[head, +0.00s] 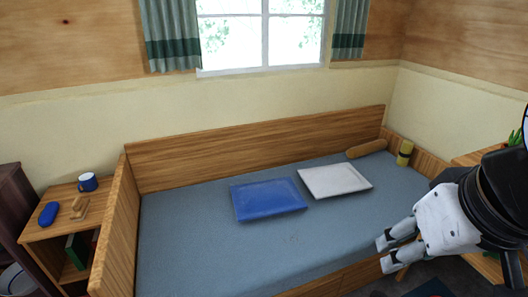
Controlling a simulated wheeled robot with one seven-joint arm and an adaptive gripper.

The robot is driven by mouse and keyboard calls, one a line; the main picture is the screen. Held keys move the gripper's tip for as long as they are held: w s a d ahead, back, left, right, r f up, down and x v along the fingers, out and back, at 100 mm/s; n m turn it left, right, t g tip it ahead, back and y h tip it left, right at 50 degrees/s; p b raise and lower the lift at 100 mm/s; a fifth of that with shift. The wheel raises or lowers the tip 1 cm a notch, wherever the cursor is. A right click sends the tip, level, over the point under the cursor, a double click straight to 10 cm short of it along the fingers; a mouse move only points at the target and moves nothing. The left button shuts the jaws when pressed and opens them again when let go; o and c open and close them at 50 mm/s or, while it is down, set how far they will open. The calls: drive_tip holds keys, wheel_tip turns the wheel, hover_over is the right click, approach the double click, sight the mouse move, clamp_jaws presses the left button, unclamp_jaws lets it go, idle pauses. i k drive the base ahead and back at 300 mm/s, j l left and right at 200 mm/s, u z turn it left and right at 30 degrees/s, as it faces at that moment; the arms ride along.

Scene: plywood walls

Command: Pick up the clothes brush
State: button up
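A small tan wooden object, apparently the clothes brush (79,207), lies on top of the bedside cabinet (45,229) at the left. Its bristles cannot be made out at this size. My gripper (384,255) is at the lower right, over the front edge of the bed. Its two fingers are apart, with nothing visible between them. It is far from the brush, across the width of the bed.
A blue mug (88,182) and a blue oblong case (48,214) flank the brush. The bed (185,245) holds a blue cushion (268,199), a white cushion (335,180), a brown roll (366,149) and a yellow cylinder (404,153). Its wooden end panel (118,235) adjoins the cabinet.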

sight(80, 206)
drive_tip(key=u, duration=1.5)
